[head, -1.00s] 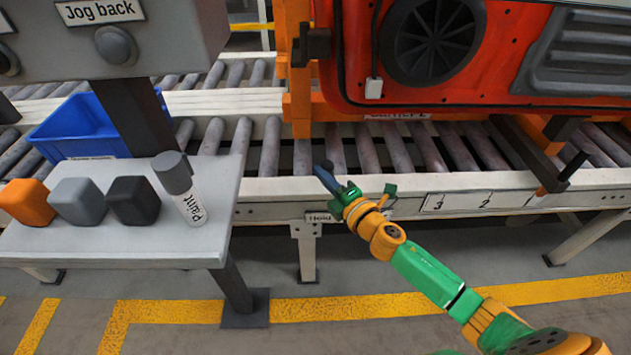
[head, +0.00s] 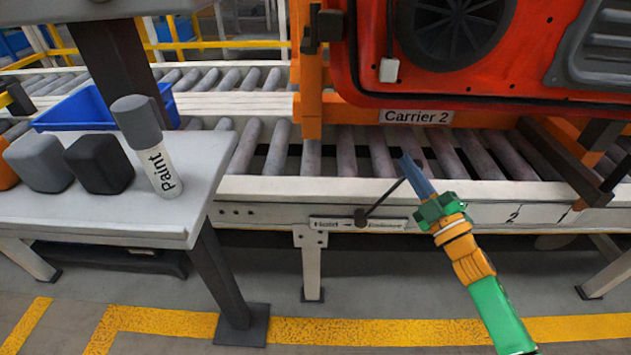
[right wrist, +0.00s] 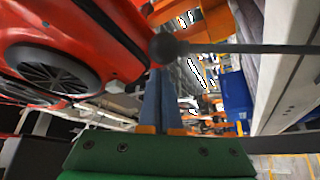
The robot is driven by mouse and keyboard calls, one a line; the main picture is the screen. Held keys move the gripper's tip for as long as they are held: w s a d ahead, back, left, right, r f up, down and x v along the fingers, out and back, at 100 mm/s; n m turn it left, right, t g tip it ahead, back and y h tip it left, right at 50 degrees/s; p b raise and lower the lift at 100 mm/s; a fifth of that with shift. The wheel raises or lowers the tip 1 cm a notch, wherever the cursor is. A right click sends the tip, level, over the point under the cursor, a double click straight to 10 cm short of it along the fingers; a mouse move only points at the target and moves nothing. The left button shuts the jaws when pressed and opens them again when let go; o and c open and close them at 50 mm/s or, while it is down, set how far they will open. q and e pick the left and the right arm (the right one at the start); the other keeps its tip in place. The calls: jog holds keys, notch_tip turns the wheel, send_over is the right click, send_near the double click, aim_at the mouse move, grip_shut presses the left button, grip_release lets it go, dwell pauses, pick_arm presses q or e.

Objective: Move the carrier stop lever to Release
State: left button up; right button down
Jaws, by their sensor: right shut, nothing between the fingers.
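The carrier stop lever (head: 383,198) is a thin black rod on a dark pivot at the front rail of the conveyor. It leans up and to the right, toward the Release end of its label plate (head: 335,224). The plate's small words are blurred. My right gripper (head: 408,165) is shut and empty, with its blue fingers at the lever's upper end. The lever's knob is hidden there in the head view. In the right wrist view the dark round knob (right wrist: 168,48) shows right by the fingertips (right wrist: 160,75); I cannot tell whether they touch. My left gripper is not in view.
The orange frame with the Carrier 2 sign (head: 416,117) and its red load stand on the rollers behind the lever. A grey side table (head: 110,222) with a paint marker (head: 147,146) and dark blocks stands at left, with a blue bin (head: 85,110) behind it.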

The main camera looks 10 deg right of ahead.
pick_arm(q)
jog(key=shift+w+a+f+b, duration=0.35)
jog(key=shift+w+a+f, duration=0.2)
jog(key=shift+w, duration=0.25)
pick_arm(e)
jog(key=shift+s+d+f+m+h, duration=0.25)
jog(key=shift+d+f+m+h, duration=0.15)
jog(key=shift+d+m, duration=0.25)
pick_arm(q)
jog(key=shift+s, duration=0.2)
